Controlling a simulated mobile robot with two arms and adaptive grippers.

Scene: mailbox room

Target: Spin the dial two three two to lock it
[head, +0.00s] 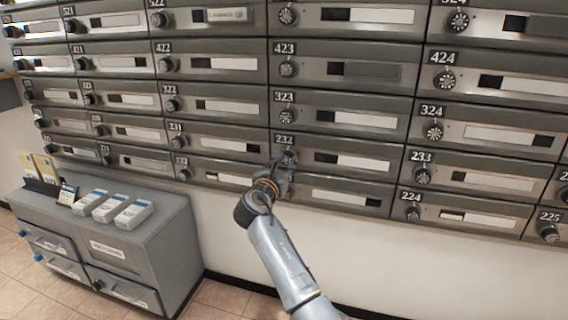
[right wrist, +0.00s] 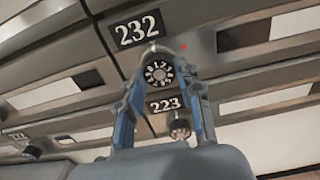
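The mailbox labelled 232 (head: 345,160) is in the lower middle of the head view, with a white name strip. Its round black dial with white digits (right wrist: 159,72) shows in the right wrist view, just below the 232 plate (right wrist: 137,29). My right gripper (head: 284,165) is at this dial and largely covers it in the head view. In the right wrist view its two fingers (right wrist: 165,84) are spread on either side of the dial, with a gap visible on the right side. Whether a fingertip touches the dial I cannot tell. My left gripper is out of view.
Mailbox 223's dial (right wrist: 180,128) sits just below in the right wrist view. Rows of similar mailboxes with dials fill the wall. A grey cabinet (head: 150,235) with drawers and several small boxes on top stands at the lower left. The white wall below the mailboxes is bare.

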